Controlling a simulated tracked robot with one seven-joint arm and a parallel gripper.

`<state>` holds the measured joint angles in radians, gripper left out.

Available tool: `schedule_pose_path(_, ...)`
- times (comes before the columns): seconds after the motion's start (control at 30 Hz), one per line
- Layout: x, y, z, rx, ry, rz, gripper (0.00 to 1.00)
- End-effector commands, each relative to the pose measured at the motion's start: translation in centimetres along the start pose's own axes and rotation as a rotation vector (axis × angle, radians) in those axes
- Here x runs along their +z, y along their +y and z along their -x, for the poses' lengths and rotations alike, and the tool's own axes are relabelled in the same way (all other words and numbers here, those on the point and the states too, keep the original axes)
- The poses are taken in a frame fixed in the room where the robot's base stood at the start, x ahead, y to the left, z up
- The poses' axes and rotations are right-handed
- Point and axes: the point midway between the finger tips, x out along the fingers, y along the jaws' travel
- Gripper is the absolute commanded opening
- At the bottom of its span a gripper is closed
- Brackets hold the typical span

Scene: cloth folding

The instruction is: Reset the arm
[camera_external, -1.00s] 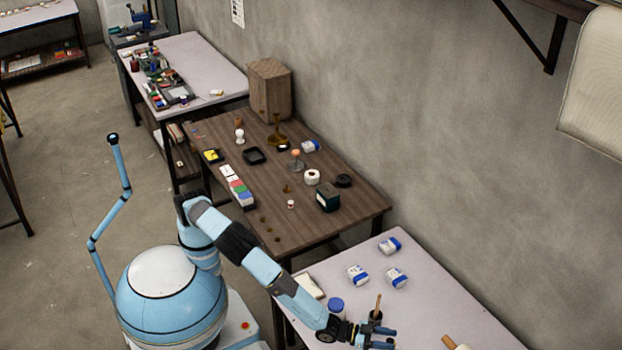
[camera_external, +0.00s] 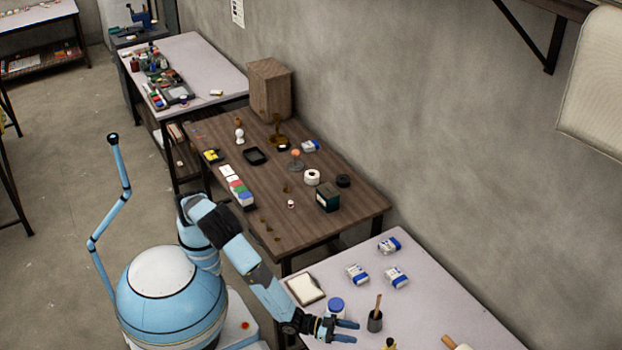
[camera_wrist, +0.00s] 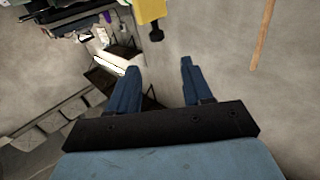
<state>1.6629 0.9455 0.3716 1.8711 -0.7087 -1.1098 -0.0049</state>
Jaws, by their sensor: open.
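My gripper (camera_external: 347,331) is open and empty at the near left part of the white table (camera_external: 440,316) in the external view. Its two blue fingers point to the right, just below a blue-lidded jar (camera_external: 335,306) and left of a dark cup with a stick (camera_external: 375,321). In the wrist view my gripper (camera_wrist: 155,85) shows two spread blue fingers with nothing between them. No cloth being folded can be made out.
Several blue-and-white packages (camera_external: 357,274) lie on the white table. A clipboard-like pad (camera_external: 305,289) is at its left edge. A wooden rod end (camera_external: 449,342) shows at the bottom. The brown table (camera_external: 340,200) behind holds many small objects.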

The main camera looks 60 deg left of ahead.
Motion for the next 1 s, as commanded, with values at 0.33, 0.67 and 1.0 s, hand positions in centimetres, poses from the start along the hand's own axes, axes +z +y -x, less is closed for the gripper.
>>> schedule_pose_path(0.33,0.0,0.0,0.0,0.000,0.000,0.000,0.50)
schedule_pose_path(0.67,-1.4,-2.3,-1.0,-0.026,-0.031,0.021,0.50)
schedule_pose_path(1.0,-8.2,-15.3,-3.6,-0.133,-0.220,0.136,0.50)
